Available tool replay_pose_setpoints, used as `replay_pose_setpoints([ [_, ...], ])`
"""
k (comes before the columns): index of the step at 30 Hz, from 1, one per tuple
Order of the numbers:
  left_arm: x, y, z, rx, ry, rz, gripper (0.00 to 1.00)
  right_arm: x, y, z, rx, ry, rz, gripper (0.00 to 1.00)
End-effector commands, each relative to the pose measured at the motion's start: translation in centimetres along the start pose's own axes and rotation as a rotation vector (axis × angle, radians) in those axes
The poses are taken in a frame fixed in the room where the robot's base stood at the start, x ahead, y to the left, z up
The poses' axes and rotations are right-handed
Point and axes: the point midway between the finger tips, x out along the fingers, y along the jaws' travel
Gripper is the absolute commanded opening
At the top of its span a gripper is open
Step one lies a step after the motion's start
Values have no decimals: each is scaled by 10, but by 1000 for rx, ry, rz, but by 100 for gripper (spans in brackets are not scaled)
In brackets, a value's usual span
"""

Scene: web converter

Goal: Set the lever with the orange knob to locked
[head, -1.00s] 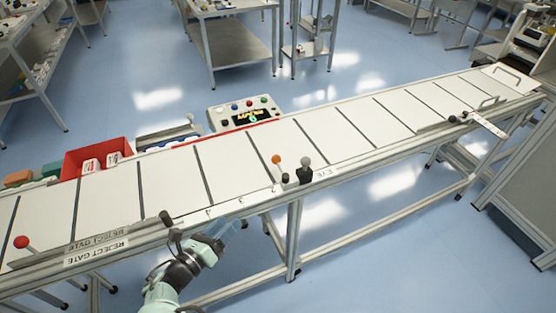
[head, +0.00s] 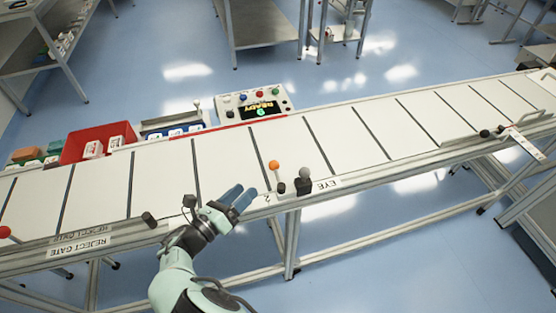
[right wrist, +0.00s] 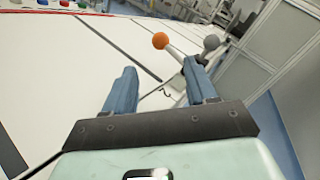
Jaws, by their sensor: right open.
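The lever with the orange knob (head: 273,165) stands at the near edge of the conveyor, next to a grey-knobbed post. Its stem leans toward the left in the right wrist view, where the orange knob (right wrist: 160,40) shows beyond the fingertips. My right gripper (head: 243,194) is open and empty, a short way left of the lever at the conveyor's near edge. In the right wrist view its two blue fingers (right wrist: 165,80) are apart, and the knob lies ahead between their directions, not touched. The lever's base is partly hidden by the right finger. My left gripper is not in view.
A grey-knobbed post (head: 303,174) stands just right of the orange lever, by the EYE label (head: 321,185). A red-knobbed lever (head: 5,232) is at the far left. A control panel (head: 253,105) and a red bin (head: 98,139) sit behind the conveyor (head: 228,160).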

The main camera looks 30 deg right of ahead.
Motion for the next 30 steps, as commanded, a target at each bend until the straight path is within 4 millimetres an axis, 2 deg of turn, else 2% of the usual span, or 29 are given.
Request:
replay_pose_setpoints([
  [5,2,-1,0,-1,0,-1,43,25,-1,-1,-1,3,-4,57],
  [12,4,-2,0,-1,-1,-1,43,77,-1,-1,-1,2,-5,57],
  [18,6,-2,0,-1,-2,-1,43,112,-1,-1,0,3,-4,57],
  [24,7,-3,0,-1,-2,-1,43,128,0,-1,0,2,-1,57],
  [30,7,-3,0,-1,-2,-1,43,131,0,0,0,1,-1,57],
])
